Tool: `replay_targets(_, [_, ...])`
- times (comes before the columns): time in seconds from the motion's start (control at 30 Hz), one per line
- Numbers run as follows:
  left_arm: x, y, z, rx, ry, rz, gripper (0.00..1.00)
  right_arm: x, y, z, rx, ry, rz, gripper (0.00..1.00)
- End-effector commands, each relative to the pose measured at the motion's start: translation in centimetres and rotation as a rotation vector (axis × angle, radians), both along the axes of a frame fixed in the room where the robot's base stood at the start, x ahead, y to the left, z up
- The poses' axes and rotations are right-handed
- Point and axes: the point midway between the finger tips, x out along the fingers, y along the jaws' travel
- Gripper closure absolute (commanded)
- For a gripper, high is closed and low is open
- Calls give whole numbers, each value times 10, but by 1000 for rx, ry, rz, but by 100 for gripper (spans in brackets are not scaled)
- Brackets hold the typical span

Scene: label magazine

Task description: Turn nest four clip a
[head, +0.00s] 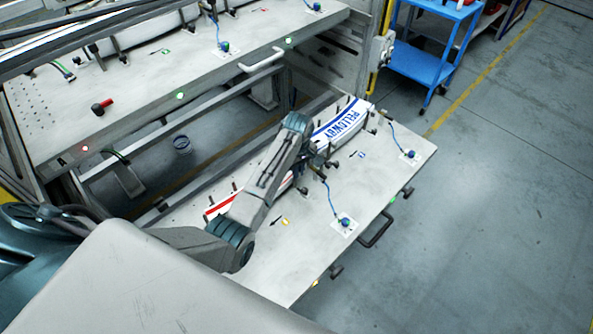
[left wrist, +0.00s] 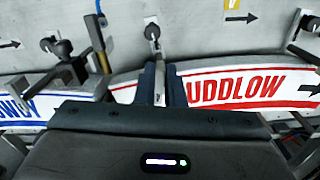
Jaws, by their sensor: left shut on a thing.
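My left gripper (left wrist: 160,88) is shut on a clip (left wrist: 153,36), a metal lever with a dark knob, at the inner end of the red-lettered label plate (left wrist: 235,90). The forearm largely hides this grip in the head view, where the gripper (head: 308,162) is over the middle of the lower drawer. A blue-lettered plate (head: 343,123) lies beyond it, and the red plate (head: 217,208) is partly covered by my arm. Another clip (left wrist: 68,52) stands at the blue plate's end in the wrist view. My right gripper is not in view.
The lower drawer (head: 285,265) is pulled out, with a black handle (head: 377,232) in front and blue-capped tethered pieces (head: 345,222) on top. An upper shelf (head: 130,90) carries a red-and-black tool (head: 102,106). A blue cart (head: 432,60) stands behind; the floor at right is clear.

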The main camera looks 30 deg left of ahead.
Motion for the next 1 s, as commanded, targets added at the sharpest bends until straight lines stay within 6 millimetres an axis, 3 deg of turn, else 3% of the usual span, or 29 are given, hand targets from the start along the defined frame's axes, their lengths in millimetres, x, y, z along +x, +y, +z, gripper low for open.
replay_targets(0.4, [6, -2, 1, 1, -3, 249, 100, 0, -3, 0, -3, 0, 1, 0])
replay_targets(1.0, [7, -2, 2, 0, -4, 310, 100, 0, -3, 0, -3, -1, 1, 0])
